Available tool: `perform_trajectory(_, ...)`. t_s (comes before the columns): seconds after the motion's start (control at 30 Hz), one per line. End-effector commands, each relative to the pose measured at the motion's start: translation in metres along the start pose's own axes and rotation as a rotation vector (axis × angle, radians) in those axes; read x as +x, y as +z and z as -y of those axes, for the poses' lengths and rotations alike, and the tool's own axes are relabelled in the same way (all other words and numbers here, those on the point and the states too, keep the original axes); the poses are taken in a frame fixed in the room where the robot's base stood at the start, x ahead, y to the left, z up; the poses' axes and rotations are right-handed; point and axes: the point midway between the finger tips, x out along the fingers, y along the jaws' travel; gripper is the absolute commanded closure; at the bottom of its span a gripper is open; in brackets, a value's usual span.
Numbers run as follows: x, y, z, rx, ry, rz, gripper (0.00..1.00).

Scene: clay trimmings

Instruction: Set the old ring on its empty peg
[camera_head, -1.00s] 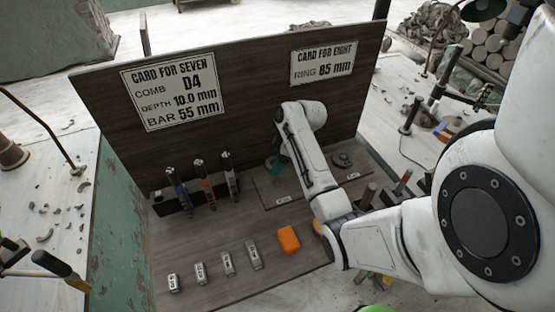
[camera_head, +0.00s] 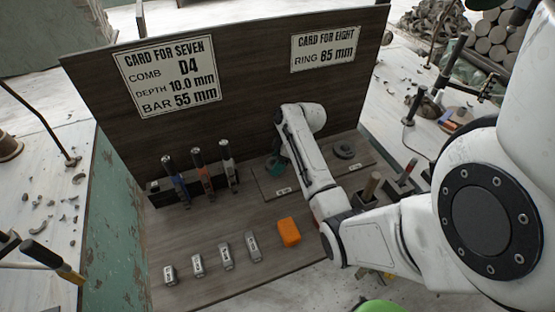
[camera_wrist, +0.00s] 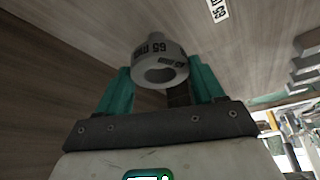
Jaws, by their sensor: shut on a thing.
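My gripper (camera_wrist: 160,72), with teal fingers, is shut on a pale grey ring (camera_wrist: 163,50) in the wrist view. The ring's rim carries dark printing that seems to read 65 mm. In the head view my gripper (camera_head: 277,165) is low over the left part of a flat peg board (camera_head: 262,182); my arm hides much of it and the ring there. A dark grey ring (camera_head: 344,150) sits at the board's right part. Small white labels, one on the left (camera_head: 283,191) and one on the right (camera_head: 355,167), are too small to read. An empty peg cannot be made out.
A dark upright panel (camera_head: 250,100) with cards reading D4, 10.0 mm, 55 mm and ring 85 mm stands behind. Several upright tools (camera_head: 203,172) stand left. Several grey bars (camera_head: 226,256) and an orange block (camera_head: 288,232) lie in front.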

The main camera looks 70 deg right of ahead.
Motion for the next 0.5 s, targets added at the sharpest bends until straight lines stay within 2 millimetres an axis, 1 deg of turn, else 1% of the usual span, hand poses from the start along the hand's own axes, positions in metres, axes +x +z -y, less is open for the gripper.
perform_trajectory(0.5, 0.026, 0.011, 0.000, -0.002, 0.001, -0.001, 0.80)
